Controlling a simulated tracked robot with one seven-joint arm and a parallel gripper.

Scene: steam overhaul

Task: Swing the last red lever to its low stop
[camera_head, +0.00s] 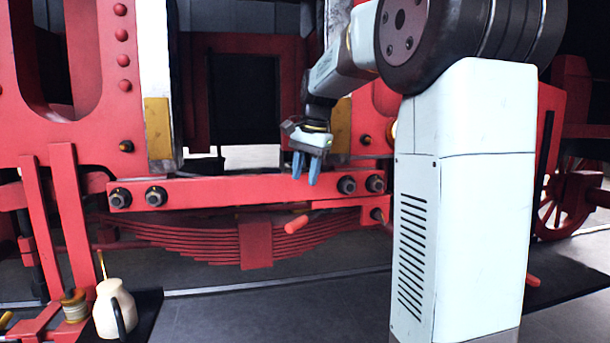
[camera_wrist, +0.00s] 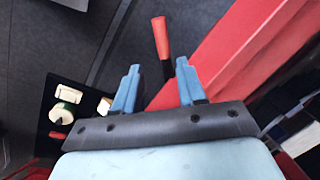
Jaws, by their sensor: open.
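A red lever handle (camera_head: 297,224) sticks out in front of the leaf spring, just below the red beam, in the head view. It also shows in the wrist view (camera_wrist: 161,37), ahead of my fingertips and roughly in line with the gap between them. My gripper (camera_head: 306,180) hangs with its blue fingers down in front of the beam, above the handle and apart from it. In the wrist view my gripper (camera_wrist: 158,68) is open, with nothing between its fingers. A second red handle end (camera_head: 532,280) shows low at the right, mostly hidden by my column.
The red beam (camera_head: 230,189) with bolts runs just behind my gripper and along the right in the wrist view. The leaf spring (camera_head: 190,240) hangs below. A cream jug (camera_head: 114,308) and a spool (camera_head: 74,305) stand at the lower left. The floor (camera_head: 270,310) ahead is clear.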

